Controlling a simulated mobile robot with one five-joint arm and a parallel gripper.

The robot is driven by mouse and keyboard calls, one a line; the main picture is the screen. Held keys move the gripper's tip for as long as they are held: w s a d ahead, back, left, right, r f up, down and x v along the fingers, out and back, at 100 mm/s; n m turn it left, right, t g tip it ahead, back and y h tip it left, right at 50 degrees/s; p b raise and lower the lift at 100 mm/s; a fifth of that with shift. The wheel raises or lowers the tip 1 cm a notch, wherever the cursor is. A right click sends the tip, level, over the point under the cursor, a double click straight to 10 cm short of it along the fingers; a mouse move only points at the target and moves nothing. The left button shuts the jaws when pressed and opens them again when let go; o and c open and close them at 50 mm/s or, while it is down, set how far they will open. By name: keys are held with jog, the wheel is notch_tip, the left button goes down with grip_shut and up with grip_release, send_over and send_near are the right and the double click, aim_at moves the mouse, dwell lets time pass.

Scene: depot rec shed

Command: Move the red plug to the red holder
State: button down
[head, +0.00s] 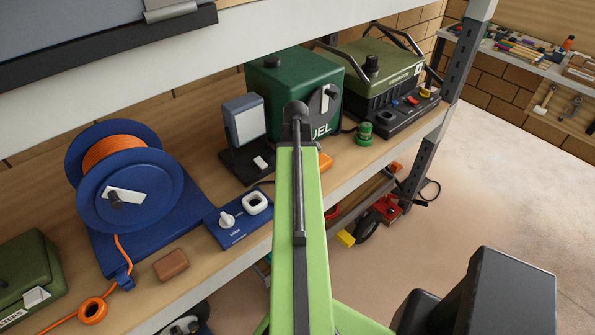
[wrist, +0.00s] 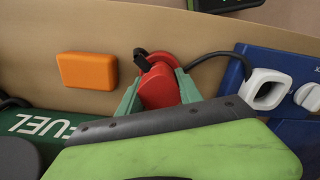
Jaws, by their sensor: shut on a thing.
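The red plug (wrist: 158,88) shows in the wrist view, between the pale green fingers of my gripper (wrist: 157,92), which is shut on it. A black part sticks up at its far end, and a black cable runs right from beside it. The plug is over or on the wooden shelf; I cannot tell whether it touches. In the head view my arm hides the plug and my fingers. A small red piece (head: 412,100) sits on a black base at the back right. I cannot tell whether it is the red holder.
An orange block (wrist: 87,71) lies near the plug, by the green fuel can (head: 290,90). A blue panel (head: 238,228) with a white socket (wrist: 265,88) is on the plug's other side. A blue cable reel (head: 125,185), a brown block (head: 171,265) and a green cylinder (head: 365,134) share the shelf.

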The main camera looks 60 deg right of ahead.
jog(key=shift+f, duration=0.2)
jog(key=c, duration=0.7)
grip_release()
jog(key=shift+r, duration=0.15)
notch_tip(320, 180, up, 17)
jog(key=p, duration=1.7)
jog(key=shift+r, duration=0.1)
